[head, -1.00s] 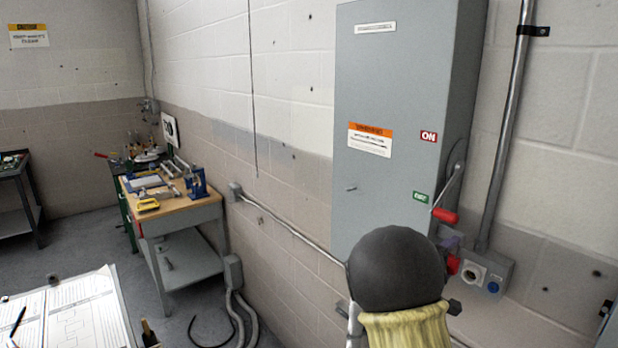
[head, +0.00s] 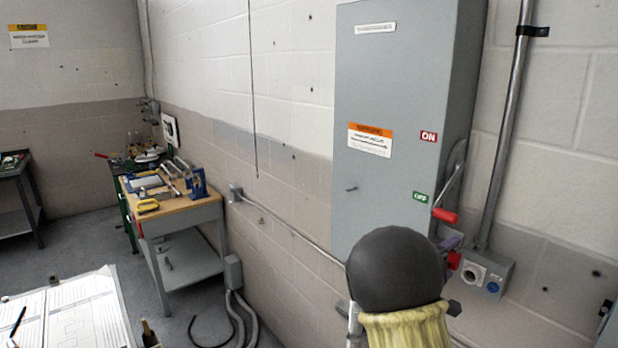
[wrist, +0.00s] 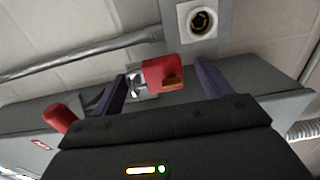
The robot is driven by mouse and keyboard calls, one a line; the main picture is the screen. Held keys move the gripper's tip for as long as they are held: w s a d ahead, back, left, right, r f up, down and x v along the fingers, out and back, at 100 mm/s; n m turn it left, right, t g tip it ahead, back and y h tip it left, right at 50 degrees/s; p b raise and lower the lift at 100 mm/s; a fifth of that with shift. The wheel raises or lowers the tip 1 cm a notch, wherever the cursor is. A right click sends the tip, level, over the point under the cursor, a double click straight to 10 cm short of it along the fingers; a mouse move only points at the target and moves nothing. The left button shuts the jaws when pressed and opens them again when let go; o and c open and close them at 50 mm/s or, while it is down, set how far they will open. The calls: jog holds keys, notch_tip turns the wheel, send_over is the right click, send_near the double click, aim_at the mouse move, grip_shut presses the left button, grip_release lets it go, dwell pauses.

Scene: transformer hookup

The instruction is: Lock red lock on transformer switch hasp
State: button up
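The grey switch box (head: 395,120) is on the wall, with its red-tipped switch handle (head: 445,215) down beside the green OFF label. The red lock (wrist: 163,72) is between my gripper's two purple fingers in the wrist view, with its shackle at a small metal hasp (wrist: 140,92). I cannot tell whether the shackle is closed. My gripper (wrist: 165,85) is open, with gaps on both sides of the lock. In the head view the lock (head: 454,260) shows just below a purple finger of my gripper (head: 452,242); my dark arm link hides the rest.
A grey socket box (head: 485,272) and vertical conduit (head: 505,130) are close to the right of the lock. The red handle tip also shows at left in the wrist view (wrist: 60,118). A workbench with tools (head: 180,205) stands farther back at left.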

jog(key=o, duration=0.4)
jog(key=shift+f, duration=0.25)
jog(key=shift+c, duration=0.2)
jog(key=shift+r, duration=0.2)
jog(key=shift+s+a, duration=0.15)
jog(key=shift+a, duration=0.1)
jog(key=p+v, duration=0.3)
jog(key=v, duration=0.3)
jog(key=shift+s+a, duration=0.15)
jog(key=shift+a, duration=0.05)
